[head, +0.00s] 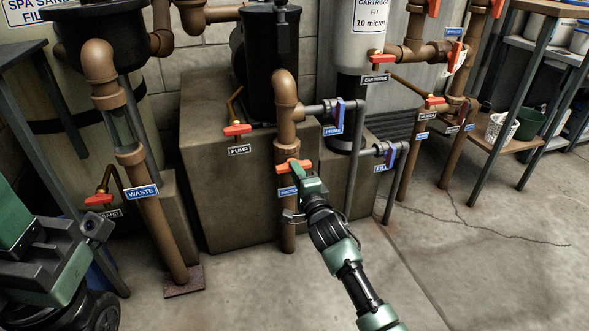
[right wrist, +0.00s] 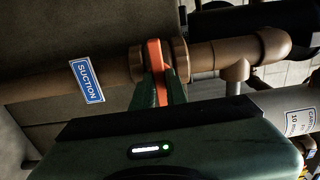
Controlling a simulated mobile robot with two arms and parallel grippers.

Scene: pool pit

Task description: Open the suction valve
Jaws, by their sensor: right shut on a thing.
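The suction valve has an orange handle (head: 294,166) on a brown vertical pipe in the middle of the head view. Its blue label (head: 287,191), partly hidden by my gripper, sits just below. The label reads SUCTION in the right wrist view (right wrist: 86,81). The handle (right wrist: 155,58) lies crosswise to the pipe. My right gripper (head: 303,172) is at the handle's right end, and its fingers (right wrist: 158,88) are shut on the handle. My left gripper is not in the head view; a green and black part of my body shows at the lower left.
Other orange handles stand near, marked PUMP (head: 237,130) and SAND (head: 98,200). A blue PRIME handle (head: 339,115) and a blue FILL handle (head: 390,155) are to the right. A concrete block (head: 215,185) stands behind the pipe. The floor (head: 480,260) at the right is clear.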

